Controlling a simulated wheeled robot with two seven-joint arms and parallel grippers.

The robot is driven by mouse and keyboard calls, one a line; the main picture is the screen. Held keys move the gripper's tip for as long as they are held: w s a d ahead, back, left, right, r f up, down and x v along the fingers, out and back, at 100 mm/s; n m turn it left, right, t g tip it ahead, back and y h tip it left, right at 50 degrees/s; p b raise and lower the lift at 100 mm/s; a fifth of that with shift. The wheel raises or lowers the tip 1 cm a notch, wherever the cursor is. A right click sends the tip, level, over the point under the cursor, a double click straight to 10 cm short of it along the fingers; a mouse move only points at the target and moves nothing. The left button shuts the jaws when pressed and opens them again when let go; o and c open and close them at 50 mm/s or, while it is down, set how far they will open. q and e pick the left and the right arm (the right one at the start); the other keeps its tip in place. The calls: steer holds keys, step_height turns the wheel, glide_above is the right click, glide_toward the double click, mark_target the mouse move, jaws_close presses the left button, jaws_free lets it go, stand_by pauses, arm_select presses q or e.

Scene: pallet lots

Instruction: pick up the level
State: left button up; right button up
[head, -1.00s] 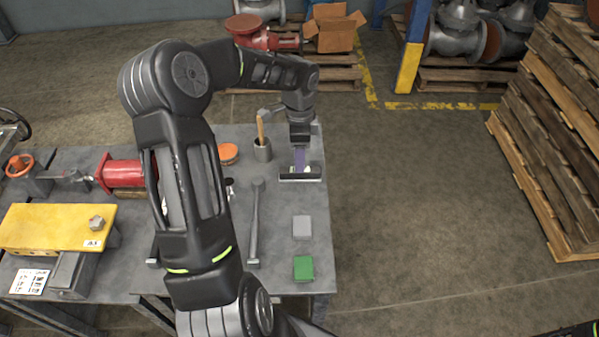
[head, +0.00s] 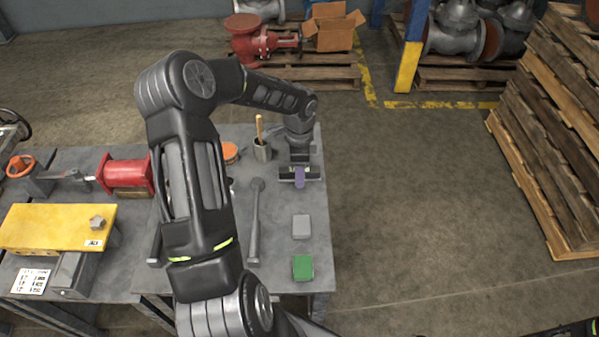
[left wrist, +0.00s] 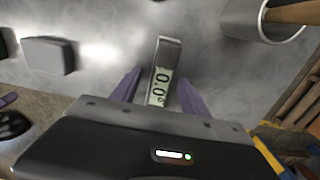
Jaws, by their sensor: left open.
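In the head view my left gripper (head: 300,178) is over the far right part of the table, and I cannot make out the level there.
A grey cup (head: 262,152) with a wooden handle stands close by the gripper. A red cylinder (head: 126,174) and a yellow plate (head: 55,226) are at left. The table's right edge is close.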

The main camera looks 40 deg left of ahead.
arm_select(q)
steer(key=shift+c, duration=0.5)
jaws_close()
stand_by(0.4)
